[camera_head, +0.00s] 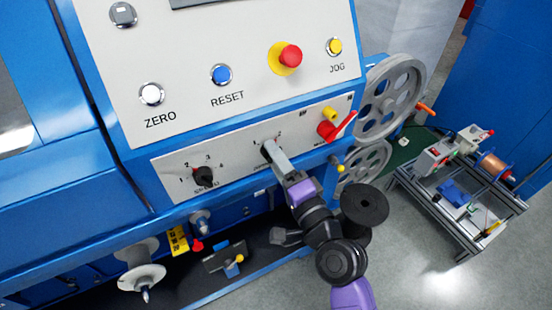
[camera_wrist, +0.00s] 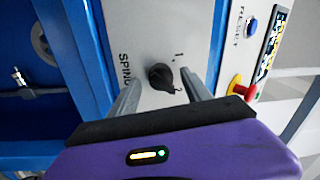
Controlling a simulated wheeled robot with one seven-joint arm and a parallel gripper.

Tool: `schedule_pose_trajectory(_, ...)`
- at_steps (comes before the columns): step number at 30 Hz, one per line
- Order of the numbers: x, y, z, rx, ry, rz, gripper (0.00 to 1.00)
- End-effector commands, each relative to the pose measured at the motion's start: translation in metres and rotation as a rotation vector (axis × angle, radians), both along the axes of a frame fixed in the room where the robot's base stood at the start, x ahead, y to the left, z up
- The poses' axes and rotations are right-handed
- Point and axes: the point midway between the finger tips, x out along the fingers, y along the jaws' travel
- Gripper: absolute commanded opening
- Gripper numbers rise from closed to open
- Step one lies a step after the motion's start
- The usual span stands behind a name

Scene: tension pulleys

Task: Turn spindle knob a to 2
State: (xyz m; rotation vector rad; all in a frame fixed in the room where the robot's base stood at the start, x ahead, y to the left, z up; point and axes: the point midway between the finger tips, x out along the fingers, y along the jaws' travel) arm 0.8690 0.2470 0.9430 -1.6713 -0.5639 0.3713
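The spindle knob (camera_wrist: 160,76) is a small black rotary knob on the pale panel, beside printed marks 1 and 2 and a partly hidden label beginning "SPIN". In the head view the knob (camera_head: 266,153) is mostly covered by my gripper. My gripper (camera_wrist: 161,75) is open, with one grey finger on each side of the knob and a visible gap around it. In the head view my gripper (camera_head: 273,150) reaches the panel from below right. The knob's dark lobe leans toward the lower right in the wrist view, near the 2; its exact setting is hard to tell.
Another black knob (camera_head: 203,177) marked 1 to 4 sits left on the same panel. A red lever (camera_head: 340,127) is at right. Above are ZERO (camera_head: 151,94), RESET (camera_head: 221,75), JOG (camera_head: 334,47) buttons and a red emergency stop (camera_head: 289,56). Grey pulleys (camera_head: 392,100) stand right.

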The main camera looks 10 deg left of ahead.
Motion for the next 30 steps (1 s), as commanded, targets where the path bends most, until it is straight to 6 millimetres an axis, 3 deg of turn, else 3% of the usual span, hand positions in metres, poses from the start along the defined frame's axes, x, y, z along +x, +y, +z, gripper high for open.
schedule_pose_trajectory(10,-0.005,-0.003,-0.001,-0.001,-0.001,0.0,0.56)
schedule_pose_trajectory(21,-0.051,-0.035,-0.007,-0.001,0.0,-0.002,0.56)
schedule_pose_trajectory(30,-0.065,-0.044,-0.005,0.0,-0.001,0.0,0.56)
